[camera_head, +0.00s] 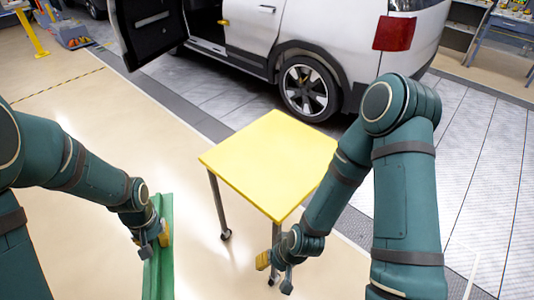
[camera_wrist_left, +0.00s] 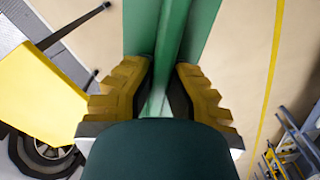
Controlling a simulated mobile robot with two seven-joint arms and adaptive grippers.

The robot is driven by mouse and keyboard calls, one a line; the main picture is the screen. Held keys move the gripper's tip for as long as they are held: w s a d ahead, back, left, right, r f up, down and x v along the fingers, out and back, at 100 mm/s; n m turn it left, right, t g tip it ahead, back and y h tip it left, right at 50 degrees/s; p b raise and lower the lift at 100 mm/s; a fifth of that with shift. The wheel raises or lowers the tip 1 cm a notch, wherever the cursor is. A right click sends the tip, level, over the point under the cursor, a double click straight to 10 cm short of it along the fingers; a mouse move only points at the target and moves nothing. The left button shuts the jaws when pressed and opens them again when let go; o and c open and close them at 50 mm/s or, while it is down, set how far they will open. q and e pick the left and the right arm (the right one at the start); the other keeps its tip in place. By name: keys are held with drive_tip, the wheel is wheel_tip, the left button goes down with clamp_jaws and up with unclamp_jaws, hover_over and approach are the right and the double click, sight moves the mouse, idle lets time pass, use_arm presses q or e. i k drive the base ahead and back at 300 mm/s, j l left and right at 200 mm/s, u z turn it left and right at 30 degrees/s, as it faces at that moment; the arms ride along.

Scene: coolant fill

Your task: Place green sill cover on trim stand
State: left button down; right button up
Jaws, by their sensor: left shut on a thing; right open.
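The green sill cover (camera_head: 153,272) is a long green strip at the lower left of the head view. My left gripper (camera_head: 156,236) is shut on it, and the left wrist view shows both yellow fingers on either side of its raised middle rib (camera_wrist_left: 168,50). A yellow-topped table on legs (camera_head: 268,160), likely the trim stand, stands in the middle with its top bare. It also shows at the left of the left wrist view (camera_wrist_left: 35,85). My right gripper (camera_head: 274,268) is open and empty, in front of the stand and below its top.
A white car (camera_head: 250,30) with an open door (camera_head: 150,28) stands behind the stand. A yellow post (camera_head: 33,35) is at the far left back. A workbench (camera_head: 505,30) is at the back right. The floor between the sill cover and the stand is clear.

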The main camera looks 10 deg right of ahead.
sight(308, 172)
drive_tip(key=l+u, duration=0.15)
drive_tip(key=l, duration=0.9)
drive_tip(key=i+l+u, duration=0.15)
drive_tip(key=l, duration=0.85)
drive_tip(key=k+l+u, duration=0.15)
drive_tip(key=l, duration=0.9)
drive_tip(key=l+u, duration=0.15)
drive_tip(key=l, duration=1.15)
drive_tip(key=i, duration=0.9)
